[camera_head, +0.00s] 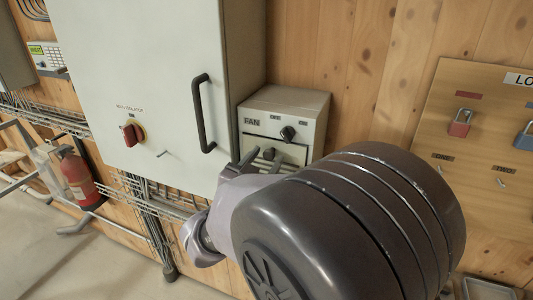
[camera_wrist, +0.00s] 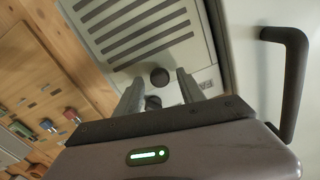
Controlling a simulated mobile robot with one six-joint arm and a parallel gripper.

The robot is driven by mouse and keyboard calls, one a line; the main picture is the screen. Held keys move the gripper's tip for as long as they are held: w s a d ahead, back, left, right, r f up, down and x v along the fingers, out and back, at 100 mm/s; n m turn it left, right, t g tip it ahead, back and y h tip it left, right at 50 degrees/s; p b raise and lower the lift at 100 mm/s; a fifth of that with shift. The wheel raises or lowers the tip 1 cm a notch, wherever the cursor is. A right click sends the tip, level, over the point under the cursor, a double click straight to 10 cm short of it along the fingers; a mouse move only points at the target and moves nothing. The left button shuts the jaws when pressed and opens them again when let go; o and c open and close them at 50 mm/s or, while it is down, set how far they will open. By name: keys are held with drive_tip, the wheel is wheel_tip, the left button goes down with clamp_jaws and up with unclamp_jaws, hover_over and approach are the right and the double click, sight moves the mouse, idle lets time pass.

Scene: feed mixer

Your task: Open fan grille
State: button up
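The fan box (camera_head: 285,106) is a light grey cabinet labelled FAN, on the wood wall beside the big cabinet. Its slotted grille (camera_wrist: 135,24) looks closed in the wrist view. A round dark knob (camera_wrist: 160,77) sits at the grille's edge by the label. My gripper (camera_head: 262,158) is in front of the box. In the wrist view its fingers (camera_wrist: 158,84) are apart, either side of the grille knob with no visible contact. My wrist hides the lower grille in the head view.
A tall cabinet (camera_head: 143,85) with a dark bar handle (camera_head: 203,112) and a red switch (camera_head: 133,133) stands just left of the fan box. A padlock board (camera_head: 485,140) is to the right. A wire tray (camera_head: 150,193) runs below the cabinet. A fire extinguisher (camera_head: 78,178) is at far left.

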clamp_jaws()
idle(1.2)
